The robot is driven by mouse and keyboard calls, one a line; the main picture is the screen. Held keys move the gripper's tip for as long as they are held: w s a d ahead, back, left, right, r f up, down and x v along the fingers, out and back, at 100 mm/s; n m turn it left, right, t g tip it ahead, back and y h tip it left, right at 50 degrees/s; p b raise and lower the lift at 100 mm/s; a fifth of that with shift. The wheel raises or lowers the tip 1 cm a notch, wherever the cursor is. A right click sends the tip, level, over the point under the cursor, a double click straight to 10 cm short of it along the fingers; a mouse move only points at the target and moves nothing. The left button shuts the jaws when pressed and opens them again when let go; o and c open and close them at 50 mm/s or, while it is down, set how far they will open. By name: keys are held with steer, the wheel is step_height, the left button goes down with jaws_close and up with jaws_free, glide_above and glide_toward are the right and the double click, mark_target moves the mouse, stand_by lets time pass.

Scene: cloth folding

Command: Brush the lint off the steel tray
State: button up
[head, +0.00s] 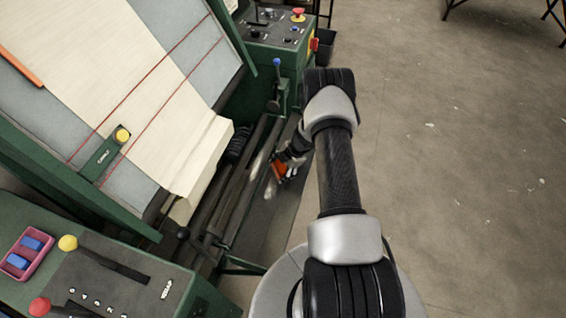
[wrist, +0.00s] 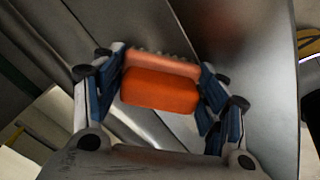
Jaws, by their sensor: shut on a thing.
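My gripper (head: 284,166) is shut on an orange brush (wrist: 160,90), with blue pads on either side of its block; a row of bristles shows along its far edge. In the head view the brush (head: 279,170) is small, low beside the folding machine, over the long grey steel tray (head: 281,212). Smooth grey metal, seemingly the tray (wrist: 262,90), fills much of the wrist view. Pale, fuzzy lint (head: 257,164) shows just left of the brush. I cannot tell whether the bristles touch the tray.
The green folding machine (head: 236,78) with cream cloth (head: 110,75) stands on the left, rollers along its lower edge. A blue-knobbed lever (head: 277,75) rises behind the gripper. A control panel (head: 120,285) is at front left. Concrete floor (head: 460,170) on the right is open.

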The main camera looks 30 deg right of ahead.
mark_target(267, 200)
steer(key=shift+s+a+f+b, duration=0.1)
steer(key=shift+s+a+b, duration=0.25)
steer(key=shift+s+a, duration=0.75)
steer(key=shift+s+a+f+b, duration=0.1)
steer(key=shift+s+a+b, duration=0.25)
steer(key=shift+s+a, duration=0.65)
steer(key=s+a+b, duration=0.1)
steer(key=a+b, duration=0.1)
steer(key=s+a+b, duration=0.1)
steer(key=b, duration=0.1)
steer(key=s+a+b, duration=0.1)
steer(key=a+b, duration=0.1)
steer(key=shift+s+a+r, duration=0.2)
steer(key=shift+s+a, duration=0.1)
steer(key=shift+a, duration=0.05)
steer(key=shift+r, duration=0.15)
steer(key=shift+p+v, duration=2.65)
steer(key=shift+v, duration=0.35)
steer(key=p+v, duration=0.2)
steer(key=v, duration=0.1)
